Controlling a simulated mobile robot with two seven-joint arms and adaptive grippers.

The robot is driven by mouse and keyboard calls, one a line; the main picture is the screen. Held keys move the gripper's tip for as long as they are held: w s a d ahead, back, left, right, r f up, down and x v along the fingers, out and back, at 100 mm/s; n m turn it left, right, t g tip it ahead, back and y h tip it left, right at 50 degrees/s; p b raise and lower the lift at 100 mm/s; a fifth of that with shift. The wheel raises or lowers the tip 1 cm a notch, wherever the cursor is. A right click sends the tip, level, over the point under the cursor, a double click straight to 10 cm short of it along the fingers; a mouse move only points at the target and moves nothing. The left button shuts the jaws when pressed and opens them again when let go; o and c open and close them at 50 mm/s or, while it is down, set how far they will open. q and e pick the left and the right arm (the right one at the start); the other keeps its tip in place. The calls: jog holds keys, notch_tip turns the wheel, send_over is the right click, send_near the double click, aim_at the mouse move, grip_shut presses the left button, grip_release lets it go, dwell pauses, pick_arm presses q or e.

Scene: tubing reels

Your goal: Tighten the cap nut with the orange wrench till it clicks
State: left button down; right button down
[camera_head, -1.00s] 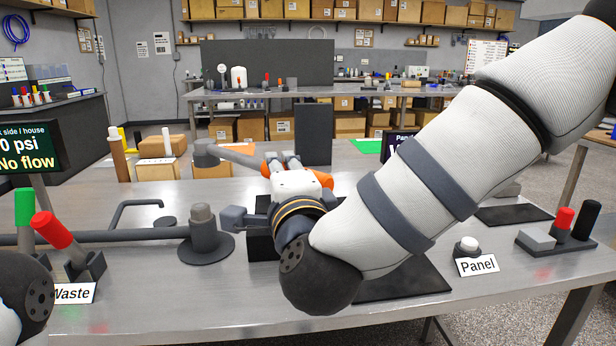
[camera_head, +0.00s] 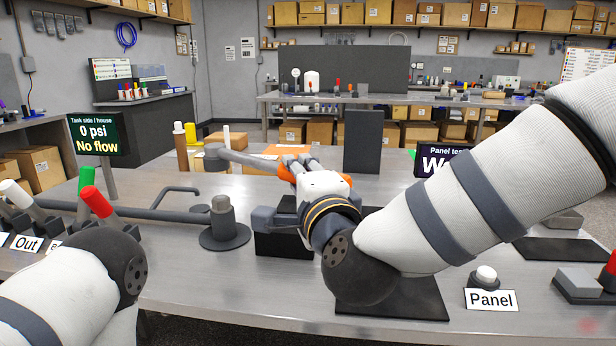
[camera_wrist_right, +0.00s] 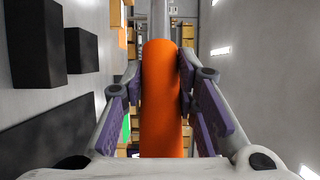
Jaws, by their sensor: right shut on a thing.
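The orange wrench has a grey shaft and head (camera_head: 232,156) pointing left above the bench in the head view. Its orange handle (camera_wrist_right: 160,100) runs lengthwise between the purple pads in the right wrist view. My right gripper (camera_head: 292,168) is shut on that handle, and its arm comes in from the right. A grey upright fitting (camera_head: 222,215) with a round base stands on the bench, nearer than the wrench head. I cannot tell which part is the cap nut or whether the wrench head touches it. My left arm shows at lower left, but its gripper is out of view.
A screen (camera_head: 95,138) reads 0 psi and No flow. Red and green handles (camera_head: 97,202) stand at left by a long grey pipe (camera_head: 150,213). A white button (camera_head: 486,274) sits by the Panel label. A dark upright board (camera_head: 362,142) stands behind my right gripper.

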pick_arm(q)
jog(key=shift+a, duration=0.15)
pick_arm(e)
jog(key=shift+a+r, duration=0.1)
jog(key=shift+r, duration=0.1)
jog(key=shift+f, duration=0.1)
